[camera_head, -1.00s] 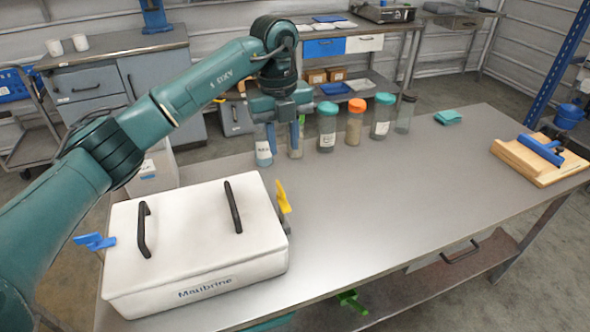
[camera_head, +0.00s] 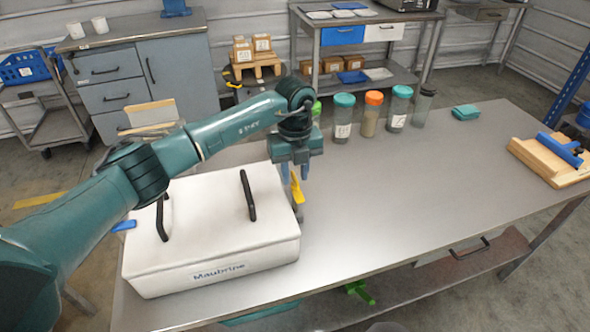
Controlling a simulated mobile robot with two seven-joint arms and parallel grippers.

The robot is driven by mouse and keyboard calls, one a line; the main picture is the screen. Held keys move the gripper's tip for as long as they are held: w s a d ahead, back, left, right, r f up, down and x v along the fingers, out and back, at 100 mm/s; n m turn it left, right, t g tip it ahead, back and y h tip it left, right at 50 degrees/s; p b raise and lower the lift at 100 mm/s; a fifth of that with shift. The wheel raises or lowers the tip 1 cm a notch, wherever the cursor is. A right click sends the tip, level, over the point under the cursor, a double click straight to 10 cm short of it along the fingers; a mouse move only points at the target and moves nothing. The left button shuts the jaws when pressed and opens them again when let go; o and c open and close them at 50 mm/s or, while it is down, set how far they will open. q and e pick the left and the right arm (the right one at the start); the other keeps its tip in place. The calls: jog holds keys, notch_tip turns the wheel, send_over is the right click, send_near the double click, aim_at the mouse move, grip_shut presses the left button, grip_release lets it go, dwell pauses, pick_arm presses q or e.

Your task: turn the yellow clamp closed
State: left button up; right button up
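The white hopper box (camera_head: 205,235), labelled "Maubrine", stands on the near left of the metal table with its lid on and two black handles on top. The yellow clamp (camera_head: 297,190) is on its right side, standing roughly upright. My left gripper (camera_head: 294,172) is above the clamp, pointing down, with its fingers apart and the clamp's upper end between or just beside them. I cannot tell whether they touch it. A blue clamp (camera_head: 124,226) shows at the box's left side, partly hidden by my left arm. My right gripper is not in view.
Several jars, including an orange-lidded one (camera_head: 371,113), stand along the table's back edge. A folded teal cloth (camera_head: 466,112) and a wooden board with a blue handled tool (camera_head: 552,155) lie at the right. The table (camera_head: 400,190) is clear in the middle.

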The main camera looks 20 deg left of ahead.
pick_arm(q)
jog(key=c, duration=0.6)
grip_shut()
